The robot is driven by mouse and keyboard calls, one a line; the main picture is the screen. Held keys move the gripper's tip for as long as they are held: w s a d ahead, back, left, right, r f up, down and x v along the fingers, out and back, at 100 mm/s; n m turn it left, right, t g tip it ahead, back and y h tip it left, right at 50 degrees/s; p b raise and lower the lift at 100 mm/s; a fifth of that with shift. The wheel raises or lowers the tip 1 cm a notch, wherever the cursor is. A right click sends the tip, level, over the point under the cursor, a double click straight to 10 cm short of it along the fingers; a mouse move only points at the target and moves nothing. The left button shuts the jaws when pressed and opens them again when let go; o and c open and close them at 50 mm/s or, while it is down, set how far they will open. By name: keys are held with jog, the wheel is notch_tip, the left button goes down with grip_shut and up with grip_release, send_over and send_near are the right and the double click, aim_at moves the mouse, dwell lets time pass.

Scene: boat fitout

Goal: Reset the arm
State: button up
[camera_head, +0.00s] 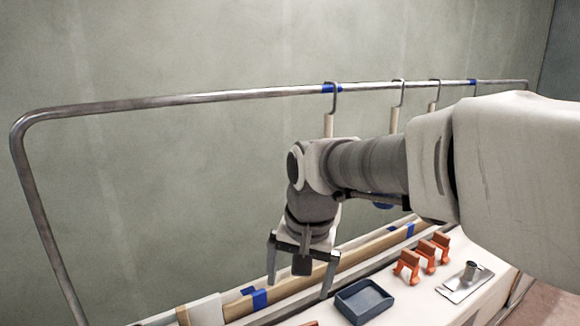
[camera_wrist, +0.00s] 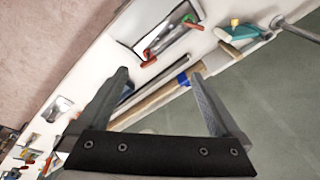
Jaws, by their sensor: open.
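My gripper (camera_head: 303,276) hangs at the end of my bent arm in the head view, fingers pointing down. Its two fingers are spread apart with nothing between them. It is above the long wooden strip (camera_head: 365,250) with blue tape bands, left of the dark blue tray (camera_head: 363,301). In the wrist view the open fingers of my gripper (camera_wrist: 160,78) frame part of the white bench and the wooden strip (camera_wrist: 160,95). I cannot tell the exact height of the fingertips above the bench.
A metal rail (camera_head: 180,99) with several hooks and blue tape stands along the wall. Several orange clamps (camera_head: 408,267) and a metal plate with a short cylinder (camera_head: 465,283) are on the white bench (camera_head: 420,307). In the wrist view, a rectangular tray (camera_wrist: 160,30) has red and green pieces beside it.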

jog(key=s+d+r+n+t+h+p, duration=0.1)
jog(key=s+d+r+n+t+p, duration=0.1)
jog(key=s+d, duration=1)
jog(key=shift+s+d+r+n+t+p, duration=0.35)
jog(key=shift+s+r+t, duration=0.35)
jog(key=shift+s+r, duration=0.25)
dwell(0.4)
